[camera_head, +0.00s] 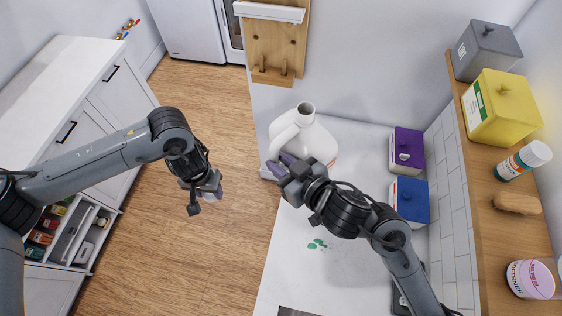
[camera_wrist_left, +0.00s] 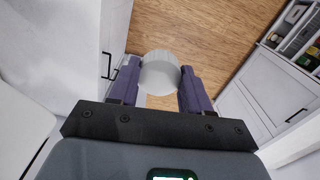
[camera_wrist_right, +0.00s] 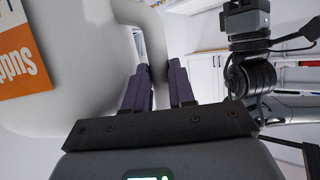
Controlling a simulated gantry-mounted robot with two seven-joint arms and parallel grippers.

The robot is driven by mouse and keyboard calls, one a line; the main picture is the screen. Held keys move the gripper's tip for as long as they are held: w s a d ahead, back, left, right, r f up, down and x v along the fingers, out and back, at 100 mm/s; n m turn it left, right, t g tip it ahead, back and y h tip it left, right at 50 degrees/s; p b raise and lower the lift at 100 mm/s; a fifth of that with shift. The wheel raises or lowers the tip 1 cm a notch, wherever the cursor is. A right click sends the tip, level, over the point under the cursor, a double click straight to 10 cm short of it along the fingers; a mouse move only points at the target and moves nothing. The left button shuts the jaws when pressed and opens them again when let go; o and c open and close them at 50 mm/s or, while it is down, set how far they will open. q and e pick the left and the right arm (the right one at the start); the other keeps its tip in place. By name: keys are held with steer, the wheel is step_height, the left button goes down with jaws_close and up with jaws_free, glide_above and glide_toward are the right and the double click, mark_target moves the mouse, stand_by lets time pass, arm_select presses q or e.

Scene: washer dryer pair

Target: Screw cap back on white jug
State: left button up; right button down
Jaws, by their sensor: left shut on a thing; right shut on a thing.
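The white jug (camera_head: 318,143) stands upright on the white worktop, its round neck (camera_head: 305,108) uncovered. Its body and orange label also show at the left of the right wrist view (camera_wrist_right: 70,95). My right gripper (camera_head: 279,164) is shut on the jug's handle (camera_wrist_right: 153,42), with a purple finger on either side. My left gripper (camera_head: 213,190) is shut on the ribbed, pale grey cap (camera_wrist_left: 160,74). It holds the cap in the air over the wooden floor, left of the jug and lower in the head view. The cap is mostly hidden by the gripper there.
A purple box (camera_head: 406,150) and a blue box (camera_head: 410,201) stand right of the jug against the tiled wall. A wooden shelf (camera_head: 485,205) holds containers and a brush. Open space lies between my left gripper and the jug.

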arm_select(q)
steer(key=w+d+r+m, duration=0.2)
steer(key=d+r+m, duration=0.6)
steer(key=r+m, duration=0.3)
steer(key=w+d+r+m, duration=0.3)
steer(key=d+r+m, duration=0.5)
steer(key=r+m, duration=0.3)
steer(key=w+d+r+m, duration=0.3)
steer(key=d+r+m, duration=0.5)
steer(key=r+m, duration=0.3)
steer(key=shift+d+r+m, duration=0.25)
steer(key=shift+d+m, duration=0.05)
steer(key=shift+d, duration=0.1)
steer(key=shift+f, duration=0.15)
steer(key=shift+f, duration=1.9)
steer(key=shift+w+f, duration=0.1)
steer(key=shift+w, duration=0.05)
steer(key=shift+f, duration=0.75)
steer(key=shift+f, duration=0.55)
